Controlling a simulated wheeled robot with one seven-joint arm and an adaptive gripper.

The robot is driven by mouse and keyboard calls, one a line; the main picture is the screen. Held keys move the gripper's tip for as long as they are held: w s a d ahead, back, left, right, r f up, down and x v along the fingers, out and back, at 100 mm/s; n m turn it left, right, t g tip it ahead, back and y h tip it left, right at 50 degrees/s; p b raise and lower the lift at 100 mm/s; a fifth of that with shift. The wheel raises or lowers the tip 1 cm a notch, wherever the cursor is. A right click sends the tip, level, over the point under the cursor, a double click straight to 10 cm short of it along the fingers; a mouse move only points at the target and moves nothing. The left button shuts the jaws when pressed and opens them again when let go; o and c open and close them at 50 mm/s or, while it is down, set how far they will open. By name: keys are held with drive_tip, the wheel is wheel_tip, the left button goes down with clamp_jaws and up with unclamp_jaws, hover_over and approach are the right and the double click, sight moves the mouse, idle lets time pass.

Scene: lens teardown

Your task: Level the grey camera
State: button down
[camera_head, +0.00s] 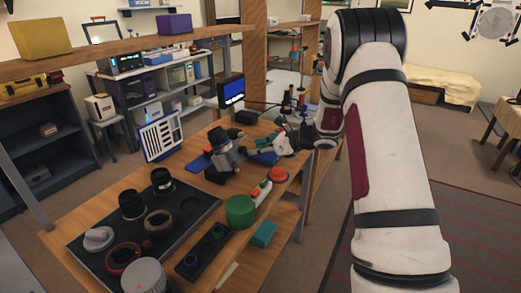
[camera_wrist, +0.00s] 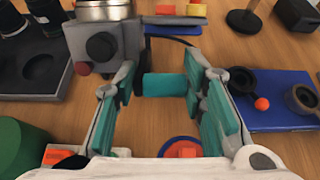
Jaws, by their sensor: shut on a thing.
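In the wrist view the grey camera (camera_wrist: 112,52) is at upper left, with a black round knob and a small red button facing me. A teal cylindrical handle (camera_wrist: 165,85) sticks out to its right, with a dark end on its left. My gripper (camera_wrist: 163,82) has its teal-padded fingers on both sides of this handle and is shut on it. In the head view my gripper (camera_head: 290,143) is to the right of the camera.
A dark tray (camera_head: 192,220) with lens parts lies at front left. A green cylinder (camera_head: 240,212) and a red-orange button (camera_head: 278,175) stand near the bench's right edge. A blue tray (camera_wrist: 275,122) with dark cups and an orange ball lies right of my fingers.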

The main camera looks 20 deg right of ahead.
sight(238, 140)
drive_tip(key=shift+w+r+g+h+p, duration=0.4)
drive_tip(key=shift+r+h+p, duration=0.05)
drive_tip(key=shift+r+p, duration=0.15)
drive_tip(key=shift+w+r+g+h+p, duration=0.4)
drive_tip(key=shift+r+h+p, duration=0.05)
drive_tip(key=shift+r+p, duration=0.15)
drive_tip(key=shift+w+a+r+g+h+b, duration=0.4)
drive_tip(key=shift+w+a+g+h, duration=0.3)
drive_tip(key=shift+w+g, duration=0.25)
drive_tip(key=shift+w+a+r+g+h+b, duration=0.3)
drive_tip(key=shift+w+a+g+h+b, duration=0.2)
drive_tip(key=shift+w+g+h, duration=0.35)
drive_tip(key=shift+w+a+r+g+h+b, duration=0.35)
drive_tip(key=shift+w+a+g+h, duration=0.3)
drive_tip(key=shift+w+g, duration=0.35)
drive_tip(key=shift+w+a+r+b, duration=0.1)
drive_tip(key=shift+w+a+b, duration=0.7)
drive_tip(key=shift+b, duration=0.2)
drive_tip(key=shift+w+a, duration=0.15)
drive_tip(key=shift+a, duration=0.1)
drive_tip(key=c, duration=1.2)
unclamp_jaws()
drive_tip(key=shift+w, duration=0.15)
drive_tip(key=shift+o, duration=0.2)
